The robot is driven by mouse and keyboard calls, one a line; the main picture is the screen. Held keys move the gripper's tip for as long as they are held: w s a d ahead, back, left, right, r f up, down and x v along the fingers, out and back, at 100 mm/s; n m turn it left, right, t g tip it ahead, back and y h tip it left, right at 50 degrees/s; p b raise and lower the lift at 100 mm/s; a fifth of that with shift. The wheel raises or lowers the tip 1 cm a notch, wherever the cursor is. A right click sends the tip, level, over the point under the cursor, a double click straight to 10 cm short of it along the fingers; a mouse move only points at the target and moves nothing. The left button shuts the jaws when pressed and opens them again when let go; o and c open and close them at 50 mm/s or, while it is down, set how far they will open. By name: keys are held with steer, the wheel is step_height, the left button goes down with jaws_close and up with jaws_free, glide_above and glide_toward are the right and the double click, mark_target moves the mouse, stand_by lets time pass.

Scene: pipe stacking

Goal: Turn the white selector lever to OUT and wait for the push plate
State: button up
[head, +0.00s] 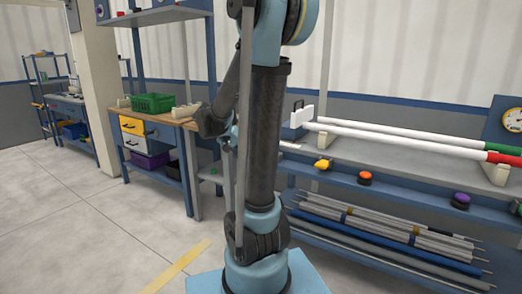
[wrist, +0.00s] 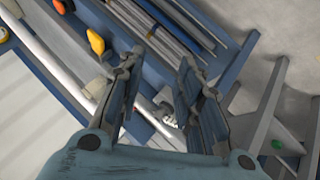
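My gripper (wrist: 157,68) is open in the wrist view, its two dark fingers spread with nothing held between them. A small pale piece (wrist: 167,117) shows beyond and between the fingers, near the end of the blue rail; it may be the white selector lever, but its setting cannot be read. A white upright plate (head: 301,116), possibly the push plate, stands at the left end of two white pipes (head: 400,137). No OUT marking is readable.
The blue rack's front rail carries a yellow knob (head: 323,165), a red-orange knob (head: 365,178) and a purple knob (head: 460,199). Several pipes (head: 385,235) lie on its lower shelf. A workbench with a green crate (head: 153,103) stands left.

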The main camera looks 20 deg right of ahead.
steer(key=w+a+f+m+h, duration=0.2)
steer(key=w+m+h, duration=0.15)
steer(key=w, duration=0.35)
steer(key=w+a+f+m+g+h, duration=0.1)
steer(key=w+f+m+h, duration=0.2)
steer(key=w, duration=0.4)
steer(key=w+a+m+h, duration=0.2)
steer(key=w+m+h, duration=0.1)
steer(key=w+m, duration=0.25)
steer(key=shift+n, duration=0.4)
steer(key=d, duration=1.7)
steer(key=shift+f, duration=0.15)
steer(key=shift+w, duration=0.1)
jaws_close()
